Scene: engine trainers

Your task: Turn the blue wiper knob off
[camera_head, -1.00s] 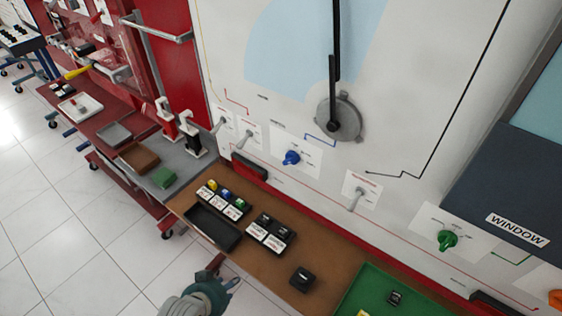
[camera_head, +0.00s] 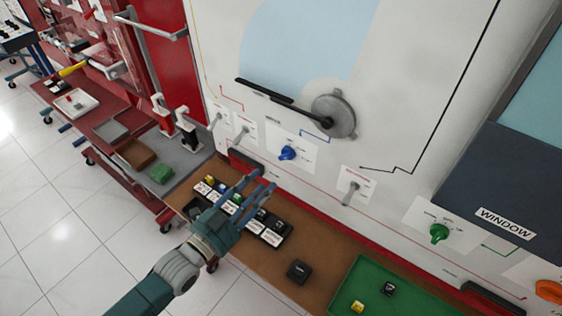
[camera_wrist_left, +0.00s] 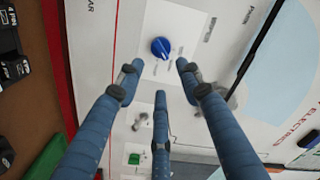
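The blue wiper knob (camera_head: 287,153) sits on a white label plate on the upright white panel. In the left wrist view the blue knob (camera_wrist_left: 160,48) is at the top centre, ahead of the fingers and apart from them. My left gripper (camera_head: 258,188) is open and empty, in front of the panel and below left of the knob, over the brown bench. In the left wrist view its fingers (camera_wrist_left: 155,80) are spread. The black wiper arm (camera_head: 275,97) points left from its round grey hub (camera_head: 333,116). My right gripper is not in view.
Grey toggle levers (camera_head: 243,130) flank the knob on the panel, with another lever (camera_head: 350,192) to its right. A green knob (camera_head: 439,233) is farther right. Black labelled blocks and a green tray (camera_head: 345,300) lie on the brown bench (camera_head: 250,265).

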